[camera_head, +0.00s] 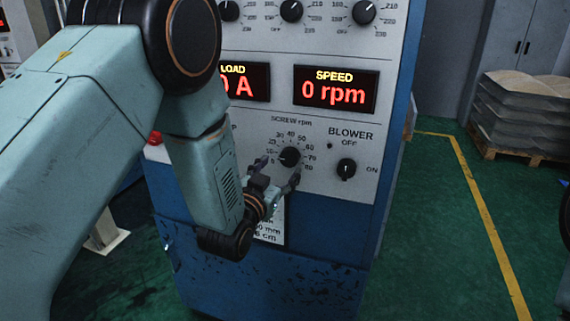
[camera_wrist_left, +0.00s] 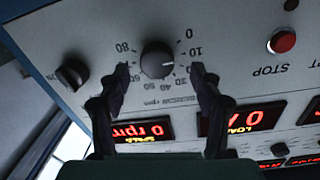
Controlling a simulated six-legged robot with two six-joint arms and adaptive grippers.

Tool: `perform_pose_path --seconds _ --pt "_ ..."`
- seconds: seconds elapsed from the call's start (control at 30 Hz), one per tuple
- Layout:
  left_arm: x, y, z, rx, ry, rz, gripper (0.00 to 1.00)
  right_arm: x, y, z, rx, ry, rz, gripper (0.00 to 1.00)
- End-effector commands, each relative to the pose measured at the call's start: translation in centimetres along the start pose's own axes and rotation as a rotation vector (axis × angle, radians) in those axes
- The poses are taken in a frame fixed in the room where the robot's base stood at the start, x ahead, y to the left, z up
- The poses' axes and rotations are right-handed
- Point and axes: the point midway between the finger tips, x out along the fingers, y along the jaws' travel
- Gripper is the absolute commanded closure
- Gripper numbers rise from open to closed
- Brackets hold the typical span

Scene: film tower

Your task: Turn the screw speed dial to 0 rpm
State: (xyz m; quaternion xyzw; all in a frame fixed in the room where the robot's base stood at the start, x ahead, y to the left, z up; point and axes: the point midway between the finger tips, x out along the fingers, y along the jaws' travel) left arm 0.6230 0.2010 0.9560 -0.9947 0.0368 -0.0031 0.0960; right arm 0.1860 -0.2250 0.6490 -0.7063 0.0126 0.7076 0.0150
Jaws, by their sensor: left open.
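The black round screw speed dial (camera_head: 290,156) sits on the grey panel under the label SCREW rpm, with a printed scale from 0 to 80 around it. It also shows in the left wrist view (camera_wrist_left: 157,59), upside down, where a light pointer mark seems to face the 10 to 20 side. My left gripper (camera_head: 279,170) is open in front of the dial. In the wrist view its fingers (camera_wrist_left: 160,72) stand on either side of the dial, with a visible gap to it. Contact cannot be told. The speed display (camera_head: 335,91) reads 0 rpm.
A black blower switch (camera_head: 346,169) is right of the dial. A red stop button (camera_wrist_left: 283,41) is on the panel's other side. More knobs (camera_head: 291,11) and a load display (camera_head: 245,82) are above. Green floor right of the cabinet is clear up to a stacked pallet (camera_head: 520,115).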

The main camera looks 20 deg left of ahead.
Motion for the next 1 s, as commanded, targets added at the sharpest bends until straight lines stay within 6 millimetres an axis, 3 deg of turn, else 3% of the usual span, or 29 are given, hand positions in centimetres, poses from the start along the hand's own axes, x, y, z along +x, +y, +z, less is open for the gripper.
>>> perform_pose_path --seconds 0.23,0.6,1.0 --pt "2.8 0.1 0.0 0.0 0.002 0.002 0.35 0.3 0.0 0.0 0.0 0.0 0.0 0.6" --pt "3.6 0.2 -0.1 0.0 0.0 0.003 0.35 0.3 0.0 0.0 0.0 0.0 0.0 0.6" --pt "3.6 0.2 -0.1 0.0 0.0 0.003 0.69 0.3 0.0 0.0 0.0 0.0 0.0 0.6"
